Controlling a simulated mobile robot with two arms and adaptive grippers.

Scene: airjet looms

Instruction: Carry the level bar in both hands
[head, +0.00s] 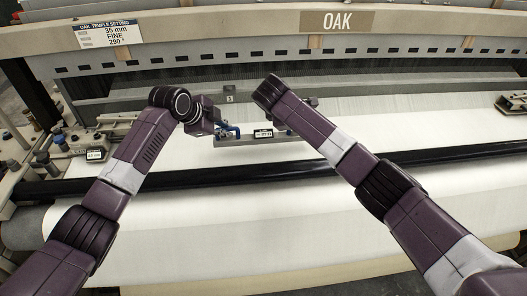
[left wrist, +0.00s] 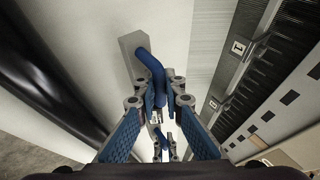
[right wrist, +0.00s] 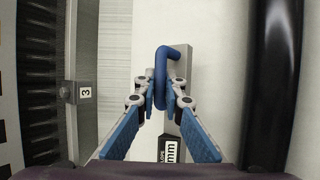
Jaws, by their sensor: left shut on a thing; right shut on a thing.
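The level bar (head: 262,140) is a grey bar with a small black-and-white label, held over the white cloth between my two arms. My left gripper (head: 227,132) is at its left end, and in the left wrist view its fingers (left wrist: 160,98) are shut on a blue handle (left wrist: 150,65) of the bar. In the right wrist view my right gripper (right wrist: 162,95) is shut on the other blue handle (right wrist: 163,65). In the head view my right forearm hides most of that gripper and the bar's right end. Whether the bar touches the cloth I cannot tell.
The loom's upper beam (head: 400,24) with an OAK sign (head: 337,21) runs across behind. A black roller (head: 440,152) crosses in front of the cloth (head: 420,115). Temple fittings stand at the left (head: 95,155) and right (head: 512,103).

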